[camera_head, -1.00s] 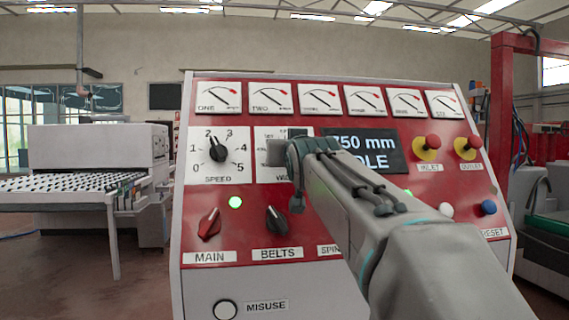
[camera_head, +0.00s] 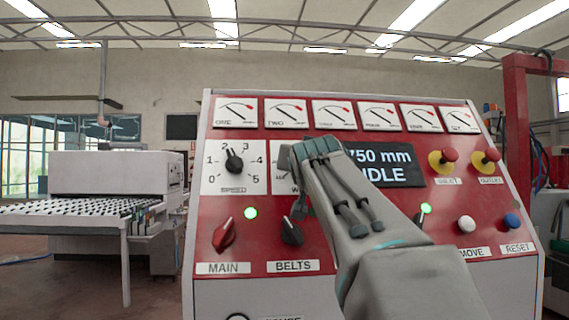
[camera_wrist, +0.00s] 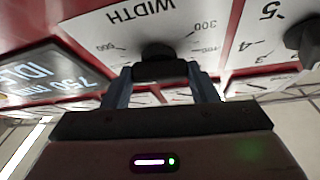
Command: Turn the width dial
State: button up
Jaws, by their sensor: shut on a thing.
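The width dial (camera_wrist: 158,50) is a black knob on a white plate (camera_wrist: 125,32) marked WIDTH, seen upside down in the wrist view. My gripper (camera_wrist: 160,75) is at the dial with its two fingers on either side of it, shut on it. In the head view my gripper (camera_head: 296,170) and arm cover the dial and most of its plate (camera_head: 278,183). The display (camera_head: 385,165) reads 750 mm and IDLE.
The speed dial (camera_head: 234,160) is left of the width plate. Below are the red MAIN switch (camera_head: 224,232) and black BELTS switch (camera_head: 291,231). A row of gauges (camera_head: 333,113) runs above. Red INLET (camera_head: 449,156) and OUTLET (camera_head: 492,156) buttons are at the right.

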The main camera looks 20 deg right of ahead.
jog(key=shift+f, duration=0.1)
jog(key=o, duration=1)
jog(key=b+v, duration=0.1)
jog(key=v, duration=1.3)
jog(key=shift+d+b, duration=0.1)
jog(key=shift+b, duration=0.25)
jog(key=shift+d, duration=0.1)
